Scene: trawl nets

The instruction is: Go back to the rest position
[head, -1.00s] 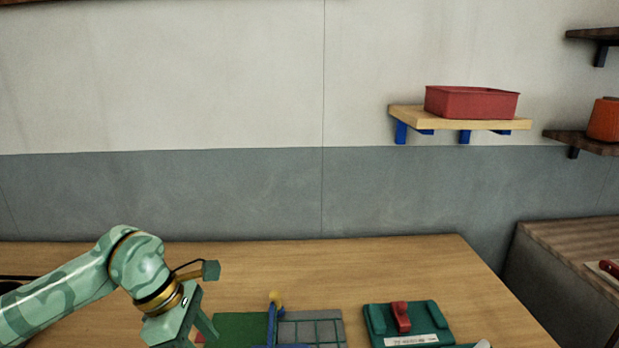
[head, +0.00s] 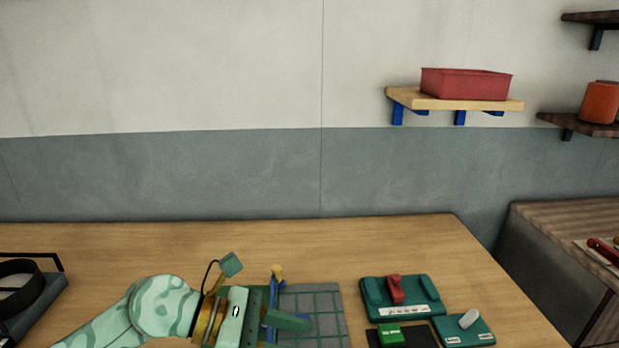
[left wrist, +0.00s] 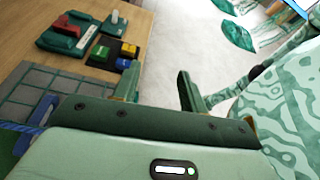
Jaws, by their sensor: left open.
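My left gripper (head: 292,330) is low over the front of the wooden table (head: 400,240) in the head view, beside a blue post with a yellow top (head: 276,272). It hides much of the green board there. In the left wrist view the two fingers (left wrist: 158,78) stand apart with nothing between them. The gripper is open and empty. My right gripper is in neither view.
A grey gridded panel (head: 318,300) lies beside the gripper. To its right are a green fixture with a red lever (head: 396,290), a green block (head: 391,335) and a white-switch box (head: 466,330). A black ring (head: 20,285) lies far left.

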